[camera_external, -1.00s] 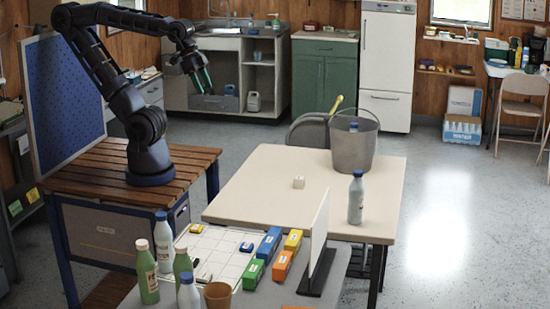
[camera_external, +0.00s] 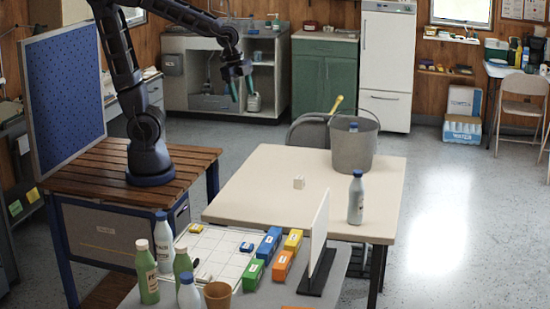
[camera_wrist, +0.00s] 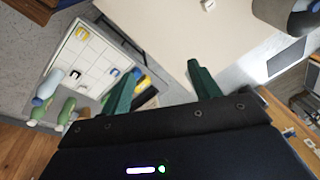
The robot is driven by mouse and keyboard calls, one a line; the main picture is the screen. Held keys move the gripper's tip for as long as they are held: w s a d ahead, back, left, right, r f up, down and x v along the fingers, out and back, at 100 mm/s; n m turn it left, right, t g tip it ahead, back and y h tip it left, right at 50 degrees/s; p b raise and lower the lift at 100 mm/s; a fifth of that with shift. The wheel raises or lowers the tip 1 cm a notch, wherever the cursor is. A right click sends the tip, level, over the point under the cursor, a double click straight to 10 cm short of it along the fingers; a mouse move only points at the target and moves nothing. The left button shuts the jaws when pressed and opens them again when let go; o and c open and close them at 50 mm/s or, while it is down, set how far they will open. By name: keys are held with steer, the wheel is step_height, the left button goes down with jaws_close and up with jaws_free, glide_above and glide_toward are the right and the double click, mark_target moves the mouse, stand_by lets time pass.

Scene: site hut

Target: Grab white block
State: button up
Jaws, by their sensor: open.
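The white block (camera_external: 299,182) is a small cube lying on the cream table (camera_external: 255,200), near its middle, apart from other things. In the wrist view the white block (camera_wrist: 208,4) shows at the top edge, partly cut off. My gripper (camera_external: 243,90) is in the air beyond the table's back left corner, higher than the block and to its left. In the wrist view my gripper (camera_wrist: 158,85) has its two green fingers spread with nothing between them.
A metal bucket (camera_external: 354,148) and a bottle (camera_external: 356,198) stand on the table's right side. A white upright panel (camera_external: 319,235) stands at its front. A grid board (camera_external: 212,253), several coloured blocks and bottles are in front. The table around the block is clear.

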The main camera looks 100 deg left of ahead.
steer(key=w+a+f+m+g, duration=0.1)
steer(key=w+a+f+m, duration=0.3)
steer(key=w+a+f, duration=0.3)
steer(key=m+g+h, duration=0.1)
steer(key=m+h, duration=0.4)
steer(key=m, duration=0.4)
glide_toward(300, 177)
steer(key=x, duration=0.5)
steer(key=shift+d+f, duration=0.1)
steer(key=shift+d, duration=0.25)
steer(key=shift+a+x, duration=0.15)
steer(key=shift+x, duration=1.15)
steer(key=shift+a+x, duration=0.15)
steer(key=shift+x, duration=1.15)
steer(key=shift+s+f, duration=0.1)
steer(key=c, duration=1.1)
